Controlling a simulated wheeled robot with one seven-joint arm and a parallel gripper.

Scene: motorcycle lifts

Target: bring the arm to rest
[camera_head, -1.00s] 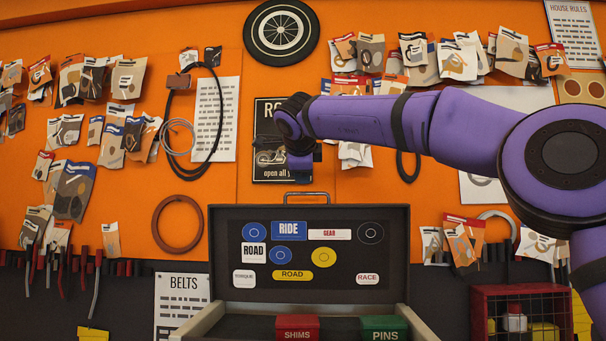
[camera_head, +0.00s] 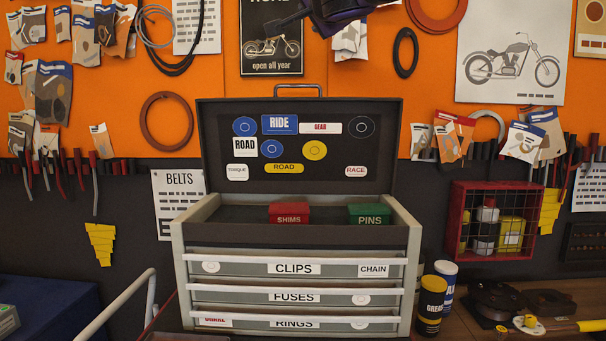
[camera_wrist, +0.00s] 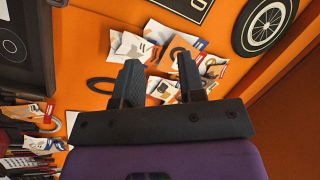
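My gripper (camera_wrist: 160,82) shows in the wrist view with its two dark fingers apart and nothing between them. It faces the orange wall, where several small parts packets hang beyond the fingertips. In the head view only a dark and purple piece of my arm (camera_head: 338,12) shows at the top edge, in front of the wall.
A grey tool chest (camera_head: 300,255) stands on the bench with its lid up, a red SHIMS box (camera_head: 289,212) and a green PINS box (camera_head: 369,214) in its top. A red wire basket (camera_head: 498,222) and grease cans (camera_head: 432,298) are at right.

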